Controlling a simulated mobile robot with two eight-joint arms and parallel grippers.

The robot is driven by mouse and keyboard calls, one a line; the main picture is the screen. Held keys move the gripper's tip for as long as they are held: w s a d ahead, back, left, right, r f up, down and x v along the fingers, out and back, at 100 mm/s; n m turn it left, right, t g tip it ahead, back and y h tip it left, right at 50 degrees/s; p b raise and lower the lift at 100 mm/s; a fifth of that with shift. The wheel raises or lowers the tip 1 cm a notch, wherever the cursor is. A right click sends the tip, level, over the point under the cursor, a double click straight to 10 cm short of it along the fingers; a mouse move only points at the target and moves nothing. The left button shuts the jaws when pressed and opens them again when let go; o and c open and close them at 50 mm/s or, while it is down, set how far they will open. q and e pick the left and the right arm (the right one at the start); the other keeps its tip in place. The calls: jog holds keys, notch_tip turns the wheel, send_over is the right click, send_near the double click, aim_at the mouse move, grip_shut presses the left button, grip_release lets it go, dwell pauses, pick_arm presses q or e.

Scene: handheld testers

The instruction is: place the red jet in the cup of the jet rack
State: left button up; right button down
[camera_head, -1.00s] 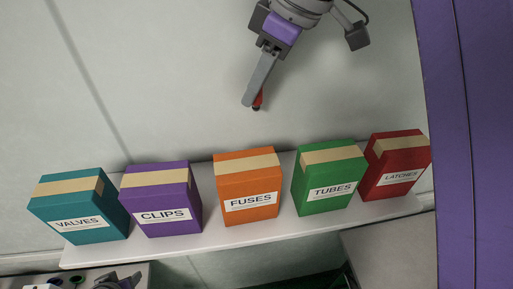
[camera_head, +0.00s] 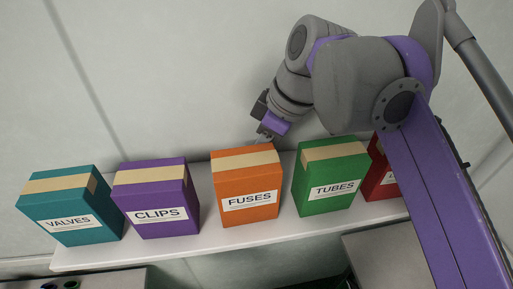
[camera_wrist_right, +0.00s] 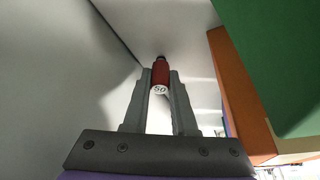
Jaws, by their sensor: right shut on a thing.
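The red jet (camera_wrist_right: 161,73) is a small red cylinder with a dark far end and a white near end marked 50. My right gripper (camera_wrist_right: 162,80) is shut on it, one finger on each side, in the right wrist view. In the head view the right gripper (camera_head: 266,137) is just behind the top of the orange box, and the jet is hidden there. I cannot make out the jet rack in either view. My left gripper is not in view.
A white shelf (camera_head: 160,248) carries teal (camera_head: 60,190), purple (camera_head: 150,183), orange (camera_head: 245,183), green (camera_head: 330,172) and red (camera_head: 380,185) boxes. My arm partly covers the red one. The orange (camera_wrist_right: 228,85) and green (camera_wrist_right: 285,60) boxes stand right of the gripper in the wrist view.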

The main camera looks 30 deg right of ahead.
jog(key=shift+w, duration=0.1)
jog(key=shift+f, duration=0.2)
jog(key=c, duration=1)
grip_release()
